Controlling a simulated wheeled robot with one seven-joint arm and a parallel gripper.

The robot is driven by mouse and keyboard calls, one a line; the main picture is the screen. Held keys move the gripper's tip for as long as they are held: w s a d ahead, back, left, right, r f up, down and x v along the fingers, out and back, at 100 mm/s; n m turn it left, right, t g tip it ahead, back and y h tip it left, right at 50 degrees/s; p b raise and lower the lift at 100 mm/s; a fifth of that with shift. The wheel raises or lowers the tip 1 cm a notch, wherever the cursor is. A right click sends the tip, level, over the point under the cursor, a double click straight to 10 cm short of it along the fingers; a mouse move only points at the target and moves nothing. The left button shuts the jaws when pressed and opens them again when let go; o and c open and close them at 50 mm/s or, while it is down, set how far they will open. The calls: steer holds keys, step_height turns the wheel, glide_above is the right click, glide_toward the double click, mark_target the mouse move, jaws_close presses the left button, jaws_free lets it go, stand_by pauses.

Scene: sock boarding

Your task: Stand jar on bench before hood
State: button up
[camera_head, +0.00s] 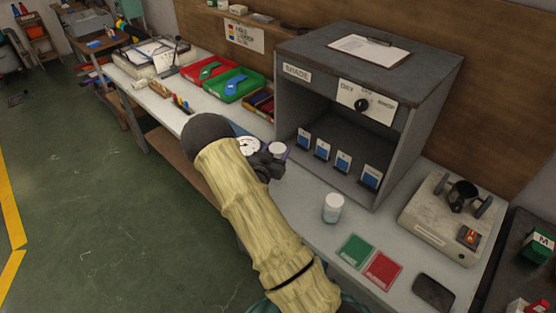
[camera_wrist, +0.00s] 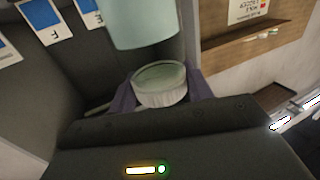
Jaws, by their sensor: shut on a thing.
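A small jar (camera_head: 333,207) with a white top and pale bluish body stands upright on the bench (camera_head: 308,205), in front of the shade hood (camera_head: 290,102). My gripper (camera_head: 275,157) is at the hood's front left corner, left of that jar and apart from it. In the wrist view its purple fingers are shut on a round, white, ribbed thing (camera_wrist: 162,92) like a jar lid, with a greenish inside. A pale teal cylinder (camera_wrist: 140,25) shows close to it; I cannot tell whether the two are joined. In the head view the held thing is mostly hidden.
Blue cards (camera_head: 343,160) stand inside the hood. A green card (camera_head: 355,251) and a red card (camera_head: 382,271) lie in front of the jar. A pale device (camera_head: 420,222) is at the right. Red (camera_head: 208,71) and green (camera_head: 233,85) trays sit at the left.

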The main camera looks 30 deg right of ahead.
steer(key=shift+f+p, duration=0.3)
steer(key=shift+f, duration=1.7)
steer(key=shift+f, duration=0.2)
steer(key=o, duration=1.4)
steer(key=shift+c, duration=0.2)
steer(key=shift+r, duration=0.1)
